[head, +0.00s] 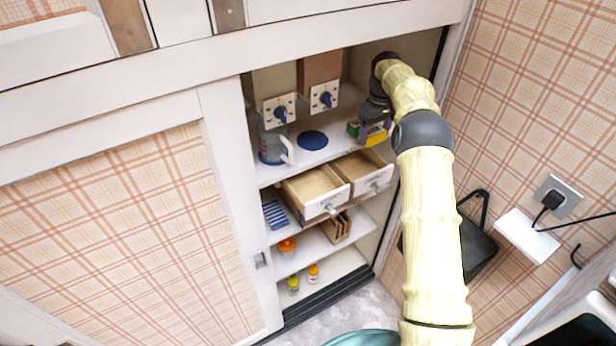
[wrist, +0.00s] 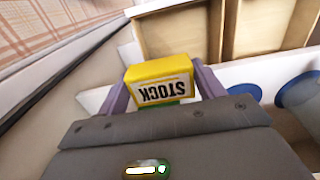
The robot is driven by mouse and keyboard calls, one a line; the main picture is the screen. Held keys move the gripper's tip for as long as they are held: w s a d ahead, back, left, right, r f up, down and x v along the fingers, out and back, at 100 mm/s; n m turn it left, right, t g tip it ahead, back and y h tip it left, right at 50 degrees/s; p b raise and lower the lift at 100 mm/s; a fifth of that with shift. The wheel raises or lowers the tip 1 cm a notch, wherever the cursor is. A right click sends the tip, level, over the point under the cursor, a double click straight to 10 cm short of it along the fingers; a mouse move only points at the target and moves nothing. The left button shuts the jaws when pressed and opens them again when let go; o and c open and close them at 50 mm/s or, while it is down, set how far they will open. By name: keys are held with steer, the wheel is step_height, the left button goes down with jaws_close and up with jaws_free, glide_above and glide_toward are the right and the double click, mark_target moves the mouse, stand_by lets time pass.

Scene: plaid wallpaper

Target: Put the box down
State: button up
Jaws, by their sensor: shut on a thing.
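In the wrist view the box (wrist: 160,72) shows a yellow face and a white label reading "STOCK". My gripper (head: 374,124) is shut on the box, with a purple finger on each side of it in the wrist view (wrist: 160,85). The box is at or just above the shelf (head: 275,176); I cannot tell whether it touches. Part of the box is hidden behind my gripper.
A blue disc (head: 312,140) lies left of the box, and a clear jug (head: 273,146) stands further left. Two open drawers (head: 318,192) (head: 364,172) jut out below. The cabinet's right wall is close.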

steer(key=shift+s+r, duration=0.1)
steer(key=shift+a, duration=0.1)
steer(key=s+a+p, duration=0.4)
steer(key=s+a, duration=0.7)
steer(key=a, duration=0.5)
steer(key=p, duration=0.2)
glide_above(315, 193)
steer(key=f, duration=0.6)
steer(key=shift+w+d, duration=0.1)
steer(key=shift+d, duration=0.1)
steer(key=shift+f, duration=0.4)
step_height(315, 193, down, 3)
steer(key=shift+f+p, duration=0.15)
steer(key=shift+p, duration=0.3)
steer(key=shift+a+f+p, duration=0.2)
steer(key=shift+f+p, duration=0.4)
steer(key=shift+f, duration=0.05)
steer(key=shift+s+f, duration=0.1)
steer(key=shift+s, duration=0.1)
